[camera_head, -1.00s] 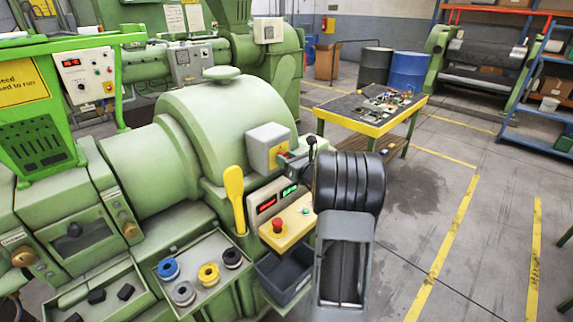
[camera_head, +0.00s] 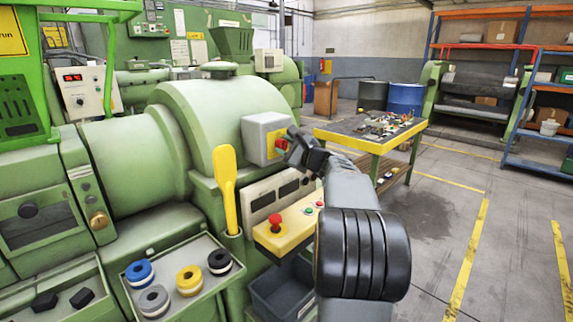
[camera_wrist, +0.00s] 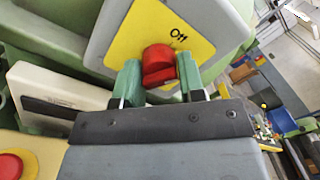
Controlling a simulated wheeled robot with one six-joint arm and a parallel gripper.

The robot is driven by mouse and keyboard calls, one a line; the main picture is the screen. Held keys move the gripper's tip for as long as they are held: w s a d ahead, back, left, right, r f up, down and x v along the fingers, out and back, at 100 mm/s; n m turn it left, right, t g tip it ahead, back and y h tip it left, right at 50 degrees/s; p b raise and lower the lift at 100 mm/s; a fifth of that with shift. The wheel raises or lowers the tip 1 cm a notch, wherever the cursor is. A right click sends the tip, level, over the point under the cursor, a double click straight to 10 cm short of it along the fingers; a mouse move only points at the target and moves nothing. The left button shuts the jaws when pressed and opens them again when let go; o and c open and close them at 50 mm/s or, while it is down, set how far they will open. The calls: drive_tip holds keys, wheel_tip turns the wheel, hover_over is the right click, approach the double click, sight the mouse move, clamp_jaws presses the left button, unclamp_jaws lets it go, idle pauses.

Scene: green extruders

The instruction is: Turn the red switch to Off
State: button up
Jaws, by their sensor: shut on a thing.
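The red switch (camera_wrist: 159,64) is a round red knob on a yellow plate (camera_wrist: 128,38) in the wrist view. The word "Off" is printed on the plate just above and right of the knob. In the head view the red switch (camera_head: 281,143) shows at the right face of a grey box (camera_head: 255,135) on the green machine. My gripper (camera_wrist: 160,82) is shut on the red knob, with a green finger pad on each side of it. In the head view my gripper (camera_head: 290,147) meets the knob, and part of the plate is hidden.
A yellow scoop (camera_head: 226,190) stands upright to the left. A yellow-edged table (camera_head: 370,140) with small parts stands behind my arm.

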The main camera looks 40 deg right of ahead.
drive_tip(key=n+b, duration=0.1)
drive_tip(key=b, duration=0.1)
drive_tip(key=f+n+b, duration=0.1)
drive_tip(key=n+b, duration=0.1)
drive_tip(key=shift+n+b, duration=0.3)
drive_tip(key=n+b, duration=0.2)
drive_tip(key=b, duration=0.1)
drive_tip(key=shift+r+n, duration=0.25)
drive_tip(key=shift+n, duration=0.15)
drive_tip(key=o, duration=0.9)
drive_tip(key=shift+r, duration=0.15)
drive_tip(key=s, duration=0.4)
drive_tip(key=s+d, duration=0.1)
drive_tip(key=s, duration=0.4)
drive_tip(key=s+d, duration=0.1)
drive_tip(key=s, duration=0.3)
drive_tip(key=shift+s+d+f+b, duration=0.2)
drive_tip(key=shift+s+f+b, duration=0.1)
drive_tip(key=shift+b, duration=0.1)
